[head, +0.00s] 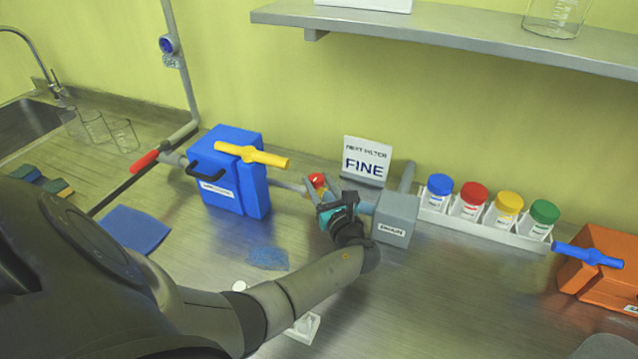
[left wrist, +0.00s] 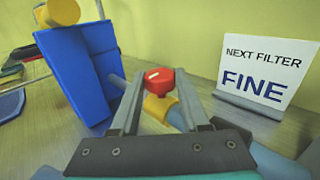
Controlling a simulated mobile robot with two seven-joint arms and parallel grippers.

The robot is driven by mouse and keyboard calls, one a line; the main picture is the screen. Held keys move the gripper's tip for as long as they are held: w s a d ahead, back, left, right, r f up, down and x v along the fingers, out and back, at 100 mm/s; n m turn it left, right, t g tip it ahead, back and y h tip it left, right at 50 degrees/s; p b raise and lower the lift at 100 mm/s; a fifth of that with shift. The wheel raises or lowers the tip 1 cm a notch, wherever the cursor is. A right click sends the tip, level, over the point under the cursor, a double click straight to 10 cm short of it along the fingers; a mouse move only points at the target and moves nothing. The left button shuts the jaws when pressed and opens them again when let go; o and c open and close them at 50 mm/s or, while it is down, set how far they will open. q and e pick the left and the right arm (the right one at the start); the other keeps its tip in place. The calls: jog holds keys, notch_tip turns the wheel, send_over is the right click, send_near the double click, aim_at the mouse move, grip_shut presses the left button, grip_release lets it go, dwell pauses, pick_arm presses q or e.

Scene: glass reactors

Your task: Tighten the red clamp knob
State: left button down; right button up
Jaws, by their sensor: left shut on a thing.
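The red clamp knob (head: 316,180) sits on the pipe line between the blue box and the grey box. My left gripper (head: 322,190) is at the knob, its two fingers one on each side of it. In the left wrist view the red knob (left wrist: 158,80) shows between the fingertips of the left gripper (left wrist: 160,82), with a white mark on its top. The fingers are shut on it. A yellow-tan collar (left wrist: 160,107) shows below the knob. My right gripper is not in view.
A blue box (head: 236,172) with a yellow handle (head: 252,155) stands left of the knob, and a grey box (head: 396,218) stands right. A "NEXT FILTER FINE" sign (head: 366,160) is behind. A rack of coloured-lid jars (head: 484,229) and an orange box (head: 600,265) are further right.

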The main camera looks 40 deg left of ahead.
pick_arm(q)
jog(key=shift+s+a+m+t+h+p, duration=0.1)
jog(key=shift+s+m+t+h+p, duration=0.1)
jog(key=shift+m+t+h+p, duration=0.7)
jog(key=shift+r+m+t+h+p, duration=0.1)
jog(key=shift+m+t+h+p, duration=0.4)
jog(key=shift+t, duration=0.5)
jog(key=shift+s+a+m+t+h, duration=0.15)
jog(key=shift+a+m+t+h, duration=0.05)
jog(key=shift+m+t+h, duration=0.8)
jog(key=shift+f+m+t+h+b, duration=0.25)
jog(key=shift+m+t+h+b, duration=0.35)
jog(key=shift+m+t+h, duration=0.5)
jog(key=m+h+b, duration=0.2)
jog(key=h+b, duration=0.1)
jog(key=b, duration=0.2)
jog(key=m+t+h+b, duration=0.1)
jog(key=m+h+b, duration=0.1)
jog(key=h+b, duration=0.2)
jog(key=a+m+h+b, duration=0.1)
jog(key=m+h+b, duration=0.2)
jog(key=b, duration=0.3)
jog(key=shift+s+t+h, duration=0.1)
jog(key=shift+t+h, duration=0.2)
jog(key=shift+h, duration=0.3)
jog(key=shift+r+h+b, duration=0.1)
jog(key=shift+h+b, duration=0.2)
jog(key=shift+b, duration=0.25)
